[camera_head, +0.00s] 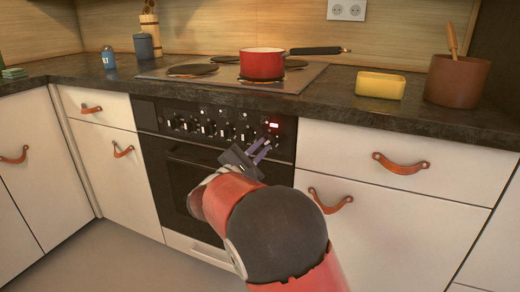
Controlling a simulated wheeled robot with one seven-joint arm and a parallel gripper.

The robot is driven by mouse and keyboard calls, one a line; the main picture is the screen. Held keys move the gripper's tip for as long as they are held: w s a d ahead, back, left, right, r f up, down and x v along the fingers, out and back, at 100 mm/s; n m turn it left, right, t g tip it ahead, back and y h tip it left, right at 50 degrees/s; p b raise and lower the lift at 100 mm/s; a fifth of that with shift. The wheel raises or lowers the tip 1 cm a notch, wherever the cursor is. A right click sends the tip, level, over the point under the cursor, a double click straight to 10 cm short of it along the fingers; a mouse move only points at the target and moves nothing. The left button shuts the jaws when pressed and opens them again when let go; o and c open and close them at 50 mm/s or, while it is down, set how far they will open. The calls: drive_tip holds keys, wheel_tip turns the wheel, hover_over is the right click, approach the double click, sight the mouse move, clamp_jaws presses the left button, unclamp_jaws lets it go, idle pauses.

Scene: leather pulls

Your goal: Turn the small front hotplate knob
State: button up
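A row of small dark knobs with light markings (208,129) runs along the black control panel (147,114) of the oven. I cannot tell from their markings which one belongs to the small front hotplate. My gripper (263,146) is in front of the right part of the panel, by the right end of the knob row. Its two grey-purple fingers are apart, with nothing seen between them. I cannot tell whether they touch a knob. My gripper and red arm hide part of the panel's lower right and the oven door (183,170).
The cooktop (160,72) above bears a red pan (262,63) with a dark handle. A yellow dish (381,84) and a brown pot (456,80) stand on the dark counter (335,103) to the right. White drawers with leather pulls (400,164) flank the oven.

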clamp_jaws()
drive_tip(key=shift+f+m+g+b, duration=0.2)
drive_tip(key=shift+m+g+b, duration=0.3)
drive_tip(key=shift+m+b, duration=0.65)
drive_tip(key=shift+a+r+m+g+h+b, duration=0.1)
drive_tip(key=shift+r+m+g+h+b, duration=0.3)
drive_tip(key=shift+m, duration=0.35)
drive_tip(key=shift+f, duration=0.1)
drive_tip(key=o, duration=0.6)
unclamp_jaws()
